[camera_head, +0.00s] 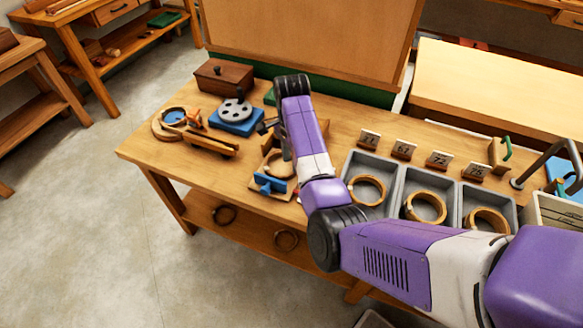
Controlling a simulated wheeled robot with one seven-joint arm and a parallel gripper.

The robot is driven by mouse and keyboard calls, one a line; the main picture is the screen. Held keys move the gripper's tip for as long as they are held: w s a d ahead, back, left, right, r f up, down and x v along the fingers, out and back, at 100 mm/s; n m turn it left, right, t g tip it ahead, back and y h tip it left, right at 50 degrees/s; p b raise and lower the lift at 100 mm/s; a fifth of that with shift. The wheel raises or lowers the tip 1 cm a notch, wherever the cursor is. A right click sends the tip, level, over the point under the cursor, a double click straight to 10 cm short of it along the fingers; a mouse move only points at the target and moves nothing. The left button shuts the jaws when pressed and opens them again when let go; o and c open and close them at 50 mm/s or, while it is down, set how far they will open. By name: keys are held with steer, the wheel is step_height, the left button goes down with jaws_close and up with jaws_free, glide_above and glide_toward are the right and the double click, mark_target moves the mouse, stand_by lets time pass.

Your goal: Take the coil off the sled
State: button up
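A tan ring-shaped coil (270,162) sits on a low wooden base, which I take for the sled (257,186), at the middle of the bench. A blue block or clamp (268,182) is at the front of this base. My arm covers the right part of the coil and base. My gripper (272,130) is dark and small at the arm's far end, close above and behind the coil. Its fingers are mostly hidden, so I cannot tell whether they are open or touch anything.
Grey trays, including the left one (349,193), hold similar rings right of my arm, with number plates (404,149) behind. A wooden beam fixture (208,146), a grey disc on a blue block (237,124) and a brown box (223,77) stand left. The front-left bench top is clear.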

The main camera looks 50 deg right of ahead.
steer(key=shift+r, duration=1.4)
steer(key=w+d+r+n+t+h, duration=0.5)
steer(key=w+d+n+t, duration=0.1)
steer(key=w+n+t, duration=0.15)
steer(key=s+a+r+n+t+y, duration=0.1)
steer(key=s+a+r+n+t, duration=0.35)
steer(key=s+a, duration=0.6)
steer(key=s+a+r+n+t+y, duration=0.1)
steer(key=s+a+n+t, duration=0.5)
steer(key=s+a, duration=0.4)
steer(key=s+a+r+n+g+y, duration=0.1)
steer(key=s+a, duration=0.3)
steer(key=s, duration=0.7)
steer(key=s+a+n+g+y, duration=0.1)
steer(key=s+a, duration=0.3)
steer(key=s, duration=0.7)
steer(key=shift+s+a+r+n+g+y, duration=0.15)
steer(key=shift+s+r+n+g+y, duration=0.2)
steer(key=shift+g+y, duration=0.2)
